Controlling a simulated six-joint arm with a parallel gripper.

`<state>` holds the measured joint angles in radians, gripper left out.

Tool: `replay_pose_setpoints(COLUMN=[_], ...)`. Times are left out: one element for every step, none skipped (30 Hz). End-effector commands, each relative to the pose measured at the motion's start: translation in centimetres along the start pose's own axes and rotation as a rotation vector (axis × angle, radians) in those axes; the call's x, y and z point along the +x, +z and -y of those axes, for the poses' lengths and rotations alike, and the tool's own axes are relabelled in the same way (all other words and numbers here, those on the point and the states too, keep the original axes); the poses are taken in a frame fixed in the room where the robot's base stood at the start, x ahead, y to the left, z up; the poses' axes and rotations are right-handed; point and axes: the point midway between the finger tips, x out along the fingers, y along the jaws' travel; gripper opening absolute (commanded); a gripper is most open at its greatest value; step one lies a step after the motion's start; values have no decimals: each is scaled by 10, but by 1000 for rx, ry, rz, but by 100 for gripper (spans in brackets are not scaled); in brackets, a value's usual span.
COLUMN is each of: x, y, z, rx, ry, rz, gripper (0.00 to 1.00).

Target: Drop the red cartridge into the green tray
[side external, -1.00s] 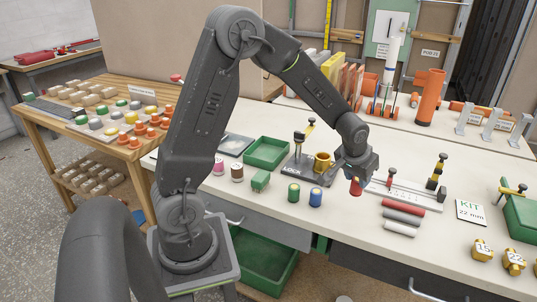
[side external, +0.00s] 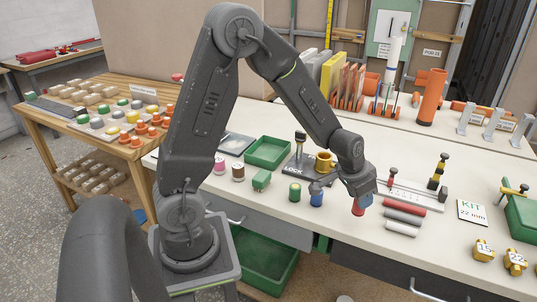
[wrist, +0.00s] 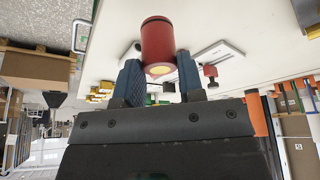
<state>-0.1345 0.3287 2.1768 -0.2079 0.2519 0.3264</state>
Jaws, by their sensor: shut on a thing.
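The red cartridge (side external: 357,208) is a short red cylinder. My gripper (side external: 363,199) is shut on it near the front of the bench, left of the red and grey tubes. In the wrist view the cartridge (wrist: 157,38) sits between the two blue fingers of my gripper (wrist: 159,76), with a pale end towards the camera. The green tray (side external: 268,151) lies on the bench to the left and farther back, well apart from the cartridge. It looks empty.
A dark lock fixture with a brass cup (side external: 324,162) stands between the tray and my gripper. A green cartridge (side external: 295,192), a blue cartridge (side external: 316,198), pink (side external: 219,165) and brown (side external: 238,172) spools and a small green block (side external: 261,180) stand nearby. A green bin (side external: 268,262) is below the bench.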

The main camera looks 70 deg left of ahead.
Motion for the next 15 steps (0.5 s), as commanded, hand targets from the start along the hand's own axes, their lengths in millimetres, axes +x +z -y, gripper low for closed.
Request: replay_pose_setpoints(x=[-2,-5,-10,-15,-22,-32,-40,-50,-62,-70,-80,-90,-98,-105,-112], y=[-2,-3,-5,-8,-11,-15,-19,-22,-28,-31,-35,-38,-42,-44,-48], z=[0,0,0,0,0,0,0,0,0,0,0,0,0,0,0], rx=[0,1,0,-1,1,-1,1,1,0,1,1,-1,-1,-1,0], ry=[0,0,0,0,-1,-2,-1,-2,-2,-2,-3,-1,-1,-2,-1], rz=[-2,-3,-5,-7,-9,-11,-11,-12,-12,-11,-12,-9,-9,-9,-7], gripper=[12,12,12,12,12,12,12,12,12,12,12,12,12,12,12])
